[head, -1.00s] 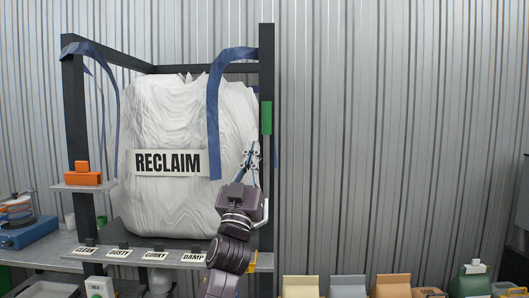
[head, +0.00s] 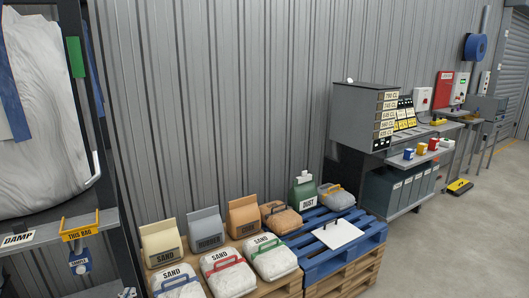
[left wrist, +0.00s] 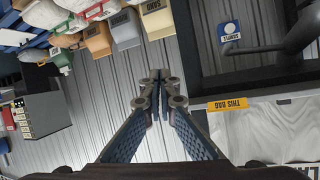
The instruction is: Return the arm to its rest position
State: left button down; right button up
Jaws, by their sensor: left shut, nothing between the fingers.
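My left gripper (left wrist: 158,88) shows in the left wrist view, its blue-padded fingers meeting at the tips with nothing between them. It points toward the corrugated wall, which looks tilted in that view. I cannot make the gripper out clearly in the head view. My right gripper is in neither view. The white bulk bag (head: 40,115) hangs in its dark frame at the left edge of the head view, cut off. A yellow "THIS BAG" holder (head: 80,231) sits on the frame's front shelf; it also shows right of the fingers in the left wrist view (left wrist: 228,104).
Several sand bags (head: 229,276) and tan and grey bags stand on a wooden pallet. A blue pallet (head: 322,265) with a white sheet (head: 337,234) is beside it. A grey cabinet (head: 362,112) stands farther right.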

pick_arm(q)
jog(key=s+d+f+m+g+h, duration=0.1)
jog(key=s+d+f+g, duration=0.25)
jog(key=s+f, duration=0.45)
jog(key=s+d+f+m+g+h, duration=0.1)
jog(key=s+d+f+g+h, duration=0.3)
jog(key=s, duration=0.7)
jog(key=s+d+f+m+g+y, duration=0.15)
jog(key=s+d+f, duration=0.35)
jog(key=s, duration=0.5)
notch_tip(320, 180, down, 27)
jog(key=s+g, duration=0.2)
jog(key=s+a+f+g, duration=0.1)
jog(key=s+a+f, duration=0.2)
jog(key=s+f, duration=1.2)
jog(key=shift+s+a+f, duration=0.15)
jog(key=shift+s+f, duration=0.25)
jog(key=shift+s, duration=0.45)
jog(key=shift+m+h, duration=0.25)
